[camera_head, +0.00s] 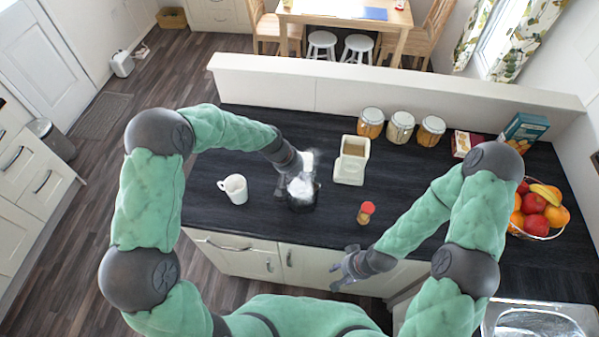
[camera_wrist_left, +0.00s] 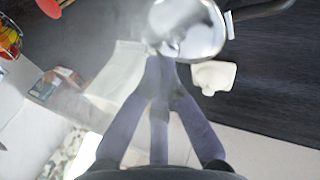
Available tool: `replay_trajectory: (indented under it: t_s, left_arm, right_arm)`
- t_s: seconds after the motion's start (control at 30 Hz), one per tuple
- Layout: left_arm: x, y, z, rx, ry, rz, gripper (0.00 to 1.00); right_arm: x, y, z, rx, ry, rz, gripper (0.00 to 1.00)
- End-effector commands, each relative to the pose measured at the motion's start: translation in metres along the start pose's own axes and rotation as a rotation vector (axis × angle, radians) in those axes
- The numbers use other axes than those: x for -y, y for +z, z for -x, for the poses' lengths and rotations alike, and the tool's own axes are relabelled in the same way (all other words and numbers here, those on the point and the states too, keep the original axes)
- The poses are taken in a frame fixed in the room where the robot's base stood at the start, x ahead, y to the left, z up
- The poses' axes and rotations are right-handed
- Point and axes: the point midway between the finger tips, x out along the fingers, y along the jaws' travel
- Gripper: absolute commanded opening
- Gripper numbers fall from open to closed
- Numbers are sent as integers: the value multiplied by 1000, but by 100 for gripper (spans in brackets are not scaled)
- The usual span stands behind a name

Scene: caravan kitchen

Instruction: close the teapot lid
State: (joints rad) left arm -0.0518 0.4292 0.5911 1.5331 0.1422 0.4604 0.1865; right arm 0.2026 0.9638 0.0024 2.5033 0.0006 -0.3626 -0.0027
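The teapot (camera_head: 302,198) stands on the dark counter, dark-bodied with a bright top, and pale steam blurs it. In the left wrist view its shiny metal top (camera_wrist_left: 190,25) and a black handle (camera_wrist_left: 262,10) show. I cannot tell the lid's exact angle. In the left wrist view the fingers of my left gripper (camera_wrist_left: 163,55) converge with tips together at the metal's edge; contact is unclear. My right gripper (camera_head: 343,270) is open and empty by the counter's front edge.
A white mug (camera_head: 234,189) stands left of the teapot. A white square lid (camera_wrist_left: 213,77) lies behind it, near an open white canister (camera_head: 351,160). A red-capped shaker (camera_head: 365,213) stands to the right. Several jars and a fruit basket (camera_head: 540,210) are farther off.

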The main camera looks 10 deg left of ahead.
Motion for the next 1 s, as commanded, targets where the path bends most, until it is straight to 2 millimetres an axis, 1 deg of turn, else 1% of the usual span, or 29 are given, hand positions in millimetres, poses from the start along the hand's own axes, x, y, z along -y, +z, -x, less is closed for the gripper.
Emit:
replay_trajectory:
  t_s: [0.1,0.33,1.0]
  left_arm:
    - [-3,0,-8,1,0,0,0]
    - [-6,0,-16,1,1,-1,0]
    - [-7,2,-20,3,0,0,0]
  right_arm:
    - [-1,0,-2,0,0,0,40]
    - [-3,0,-8,0,0,0,40]
    - [-4,0,-10,0,0,0,40]
